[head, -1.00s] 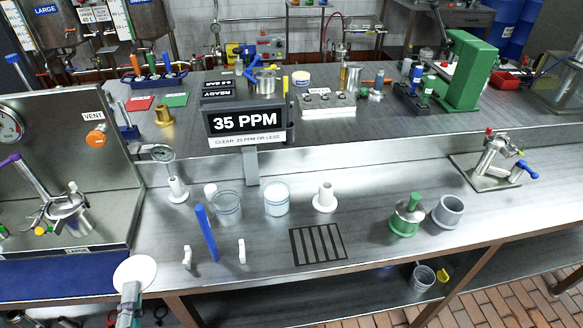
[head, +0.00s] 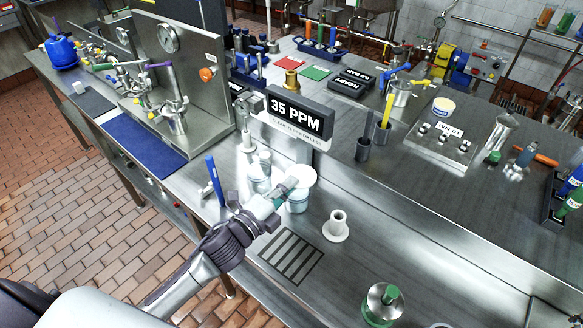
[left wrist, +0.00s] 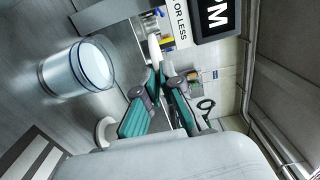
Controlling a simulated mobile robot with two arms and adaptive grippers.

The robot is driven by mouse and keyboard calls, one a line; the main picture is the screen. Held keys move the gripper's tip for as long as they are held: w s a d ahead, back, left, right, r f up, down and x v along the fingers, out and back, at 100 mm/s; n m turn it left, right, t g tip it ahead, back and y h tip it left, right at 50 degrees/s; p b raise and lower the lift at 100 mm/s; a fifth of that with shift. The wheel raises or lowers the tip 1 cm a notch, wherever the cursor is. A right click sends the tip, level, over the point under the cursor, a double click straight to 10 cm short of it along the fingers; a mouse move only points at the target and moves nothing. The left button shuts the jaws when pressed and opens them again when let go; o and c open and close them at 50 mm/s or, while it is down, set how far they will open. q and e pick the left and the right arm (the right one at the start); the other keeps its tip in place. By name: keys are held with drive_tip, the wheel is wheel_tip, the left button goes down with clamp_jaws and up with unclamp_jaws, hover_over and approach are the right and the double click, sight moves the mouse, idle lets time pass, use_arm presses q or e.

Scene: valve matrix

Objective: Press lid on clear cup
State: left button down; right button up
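My left gripper (head: 281,191) is shut on the white round lid (head: 302,175), holding it by its near edge. In the left wrist view, the lid (left wrist: 154,48) shows nearly edge-on between the teal fingertips (left wrist: 158,72). A clear cup with whitish contents (head: 297,203) stands upright on the steel bench, partly hidden behind the gripper and lid in the head view. The left wrist view shows this cup (left wrist: 72,70) open-topped and apart from the lid. A second clear cup (head: 258,183) stands to its left. My right gripper is not in view.
A blue upright rod (head: 214,180) stands left of the cups. The 35 PPM sign (head: 299,117) rises behind them. A white flanged spool (head: 337,227), a slotted grate (head: 291,257) and a green-based vessel (head: 382,303) are to the right and front.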

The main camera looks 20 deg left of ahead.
use_arm(q)
drive_tip(key=shift+w+a+r, duration=0.2)
drive_tip(key=shift+w, duration=0.25)
drive_tip(key=shift+w+a+r, duration=0.2)
drive_tip(key=shift+w, duration=0.2)
drive_tip(key=shift+w+a, duration=0.15)
drive_tip(key=shift+a, duration=0.1)
drive_tip(key=shift+f+b, duration=2.7)
drive_tip(key=shift+f, duration=0.55)
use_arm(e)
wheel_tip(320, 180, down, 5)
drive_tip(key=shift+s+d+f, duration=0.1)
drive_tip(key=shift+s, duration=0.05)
